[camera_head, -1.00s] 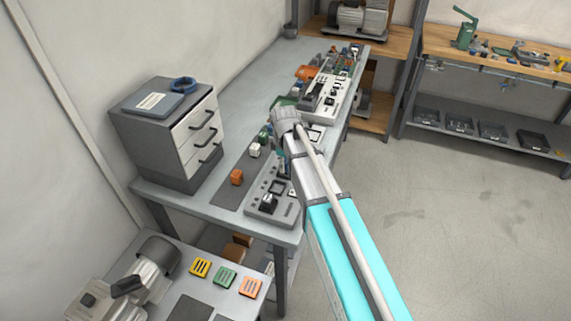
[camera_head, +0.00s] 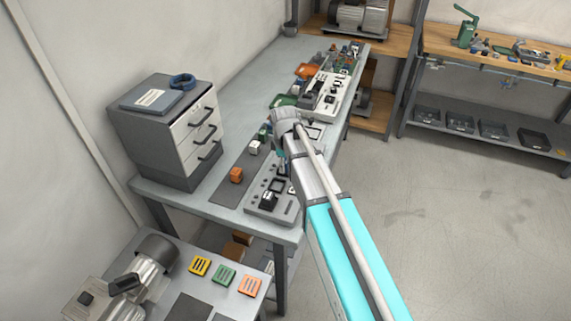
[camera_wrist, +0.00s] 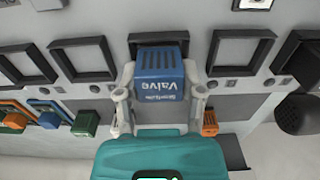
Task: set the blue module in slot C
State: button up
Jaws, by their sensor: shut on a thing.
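The blue module (camera_wrist: 160,68), with "Valve" upside down on its face, is held between the two pale fingers of my gripper (camera_wrist: 160,95) in the wrist view. Its far end overlaps a dark square slot frame (camera_wrist: 146,38) in a row of several such frames on a grey panel. I cannot tell whether it is inside the frame or just above it, and no slot letter is readable. In the head view my arm hides the module and the fingers; the slotted panel (camera_head: 287,208) shows partly beside the arm.
Empty dark frames (camera_wrist: 82,58) and (camera_wrist: 240,52) flank the held module. An orange block (camera_head: 236,175) and a white block (camera_head: 256,147) stand on a dark mat left of the panel. A drawer cabinet (camera_head: 168,135) stands at the bench's left. White equipment (camera_head: 325,95) lies beyond my wrist.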

jog(key=shift+f, duration=0.15)
jog(key=o, duration=1.2)
jog(key=shift+o, duration=0.2)
jog(key=shift+o, duration=0.7)
notch_tip(320, 180, up, 7)
jog(key=p, duration=0.6)
jog(key=shift+p, duration=0.4)
